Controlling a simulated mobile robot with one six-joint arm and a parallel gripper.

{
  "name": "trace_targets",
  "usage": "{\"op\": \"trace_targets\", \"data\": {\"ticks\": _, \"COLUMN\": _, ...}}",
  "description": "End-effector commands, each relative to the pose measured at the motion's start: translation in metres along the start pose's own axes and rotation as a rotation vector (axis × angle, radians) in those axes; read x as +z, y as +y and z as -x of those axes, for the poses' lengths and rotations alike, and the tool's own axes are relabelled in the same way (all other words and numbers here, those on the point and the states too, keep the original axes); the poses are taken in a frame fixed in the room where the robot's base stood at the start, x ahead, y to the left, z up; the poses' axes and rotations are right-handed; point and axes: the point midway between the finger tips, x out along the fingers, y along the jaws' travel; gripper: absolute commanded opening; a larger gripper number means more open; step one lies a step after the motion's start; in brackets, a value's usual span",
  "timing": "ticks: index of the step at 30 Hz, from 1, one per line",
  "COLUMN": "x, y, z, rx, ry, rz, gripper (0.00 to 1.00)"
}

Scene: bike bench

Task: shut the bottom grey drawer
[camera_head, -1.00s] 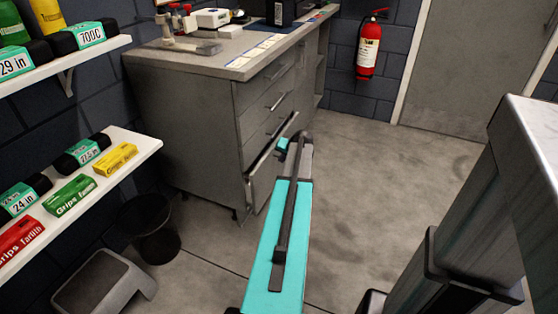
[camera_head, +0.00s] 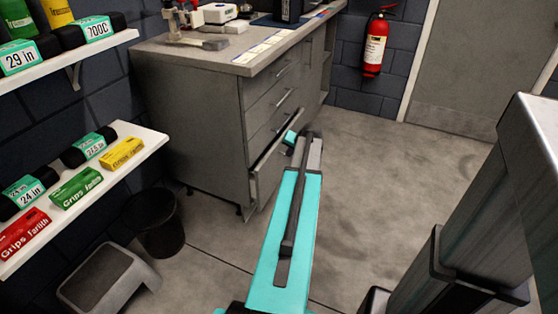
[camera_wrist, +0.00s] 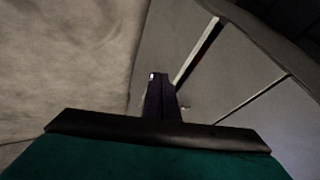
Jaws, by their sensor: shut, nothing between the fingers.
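The bottom grey drawer (camera_head: 264,179) is in the grey cabinet below the bench top. It stands partly out, with a dark gap along its top edge. My arm covers its far end in the head view. My gripper (camera_wrist: 155,78) is shut and empty in the wrist view, its fingers close to the grey drawer fronts. I cannot tell whether they touch the bottom drawer. In the head view the fingers are hidden behind my arm's end, beside the drawer's far part.
The drawers above (camera_head: 268,105) look shut. A black bin (camera_head: 155,225) and a grey step stool (camera_head: 105,280) stand at the lower left, under shelves of boxed goods (camera_head: 75,188). A fire extinguisher (camera_head: 375,45) hangs on the back wall. The floor right of the cabinet is clear.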

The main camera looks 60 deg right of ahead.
Motion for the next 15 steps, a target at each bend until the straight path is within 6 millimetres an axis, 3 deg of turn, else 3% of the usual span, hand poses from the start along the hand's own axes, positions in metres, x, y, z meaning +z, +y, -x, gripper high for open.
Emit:
{"op": "trace_targets", "data": {"ticks": 9, "x": 0.043, "y": -0.006, "z": 0.007, "rx": -0.001, "ry": 0.0, "rz": 0.002, "gripper": 0.0}}
{"op": "trace_targets", "data": {"ticks": 15, "x": 0.055, "y": -0.01, "z": 0.013, "rx": 0.0, "ry": 0.0, "rz": 0.001, "gripper": 0.0}}
